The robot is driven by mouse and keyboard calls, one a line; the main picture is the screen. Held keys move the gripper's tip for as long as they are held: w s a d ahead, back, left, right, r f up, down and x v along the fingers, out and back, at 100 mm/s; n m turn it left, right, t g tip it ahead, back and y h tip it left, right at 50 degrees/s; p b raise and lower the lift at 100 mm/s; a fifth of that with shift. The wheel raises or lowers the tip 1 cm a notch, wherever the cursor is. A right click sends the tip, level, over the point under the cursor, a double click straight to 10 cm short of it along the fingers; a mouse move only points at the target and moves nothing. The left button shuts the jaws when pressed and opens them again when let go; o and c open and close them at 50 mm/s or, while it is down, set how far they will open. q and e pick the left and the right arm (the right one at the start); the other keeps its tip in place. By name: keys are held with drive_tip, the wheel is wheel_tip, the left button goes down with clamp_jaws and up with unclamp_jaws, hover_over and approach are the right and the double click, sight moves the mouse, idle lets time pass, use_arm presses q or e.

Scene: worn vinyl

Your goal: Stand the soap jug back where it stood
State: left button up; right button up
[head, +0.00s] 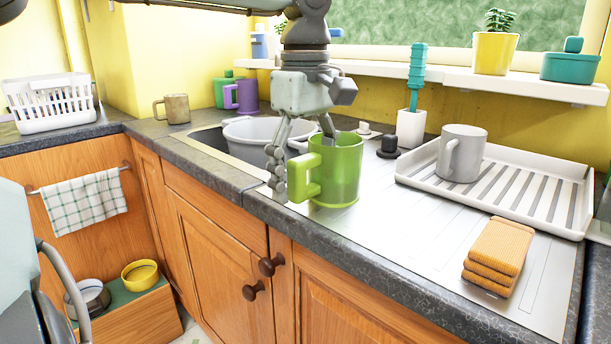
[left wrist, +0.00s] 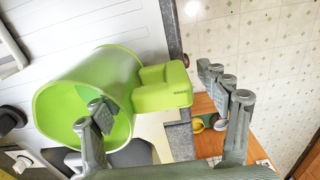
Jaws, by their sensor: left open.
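The soap jug (head: 341,170) is lime green, open at the top, with a blocky handle on its left side. It is upright at the near edge of the steel drainer, beside the sink. Whether its base touches the steel is hard to tell. My left gripper (head: 303,157) is over it with its fingers apart. In the left wrist view, one finger is at the mouth of the jug (left wrist: 120,70) and the other is beyond the handle (left wrist: 163,88), with a gap to it. My right gripper is in neither view.
A grey basin (head: 250,132) sits in the sink behind the jug. A white dish rack (head: 530,185) with a grey mug (head: 462,153) stands right. Folded orange cloths (head: 497,252) lie at front right. A dark stopper (head: 388,147) is behind. Bare steel lies right of the jug.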

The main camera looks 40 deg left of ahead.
sight(306, 156)
use_arm(q)
drive_tip(key=shift+r, duration=0.1)
drive_tip(key=shift+r+p, duration=2.2)
drive_tip(key=shift+r, duration=1.75)
wheel_tip(306, 156, up, 12)
drive_tip(key=shift+f, duration=0.1)
wheel_tip(306, 156, down, 13)
drive_tip(key=shift+r, duration=0.15)
